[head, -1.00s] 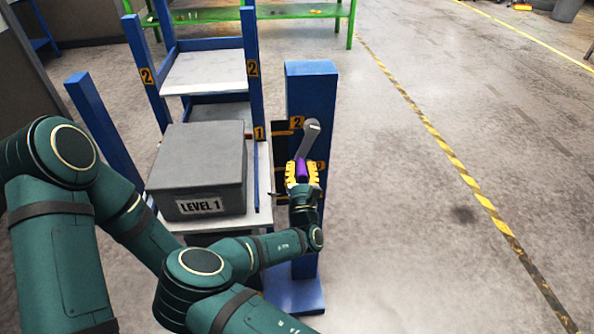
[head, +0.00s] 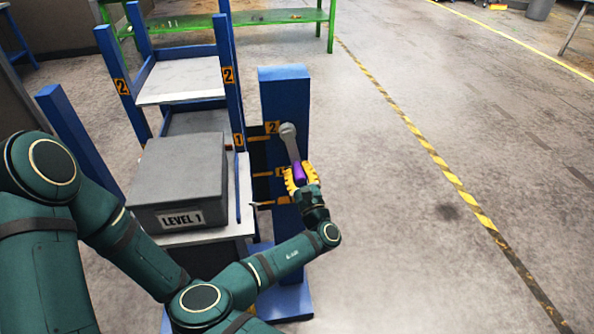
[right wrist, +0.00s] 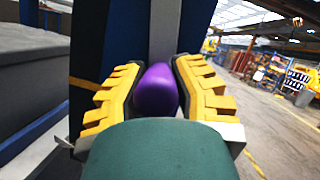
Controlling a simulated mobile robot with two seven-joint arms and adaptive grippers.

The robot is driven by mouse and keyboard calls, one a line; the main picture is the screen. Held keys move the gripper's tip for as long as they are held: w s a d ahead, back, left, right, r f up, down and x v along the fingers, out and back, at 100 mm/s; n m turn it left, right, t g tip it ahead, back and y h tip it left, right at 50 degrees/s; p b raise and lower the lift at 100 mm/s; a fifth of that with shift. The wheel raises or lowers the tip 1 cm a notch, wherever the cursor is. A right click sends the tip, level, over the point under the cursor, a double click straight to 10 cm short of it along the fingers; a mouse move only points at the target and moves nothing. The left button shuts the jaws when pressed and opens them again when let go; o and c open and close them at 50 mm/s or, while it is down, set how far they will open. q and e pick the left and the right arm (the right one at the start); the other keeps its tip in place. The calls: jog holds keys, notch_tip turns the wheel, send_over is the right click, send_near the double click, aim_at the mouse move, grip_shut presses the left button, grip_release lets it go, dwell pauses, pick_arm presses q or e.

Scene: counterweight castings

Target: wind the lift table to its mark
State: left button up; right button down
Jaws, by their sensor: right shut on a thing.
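The lift table (head: 247,200) has a pale top and carries a grey block marked LEVEL 1 (head: 178,170). Right of it stands a blue post (head: 285,90) with a grey crank (head: 290,145) that hangs down and slightly right from its round hub. My right gripper (head: 300,178) is shut on the crank's purple handle (head: 298,170). In the right wrist view the purple handle (right wrist: 157,90) sits between the yellow fingers. A dark scale with orange marks (head: 271,127) runs along the post's left side; the top plate reads 2, and a lower one is partly hidden. My left gripper is out of view.
Behind the table, a blue-framed rack (head: 180,80) with pale shelves bears plates 1 and 2. A green bench (head: 270,16) stands farther back. The floor right of the post is open, crossed by a yellow-black line (head: 432,150).

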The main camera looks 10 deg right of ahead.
jog(key=shift+r, duration=0.55)
jog(key=c, duration=0.7)
grip_release()
jog(key=shift+a, duration=0.1)
jog(key=shift+f, duration=0.15)
jog(key=shift+s+f, duration=0.1)
jog(key=shift+s+f, duration=0.15)
jog(key=shift+s, duration=0.15)
jog(key=v, duration=1.1)
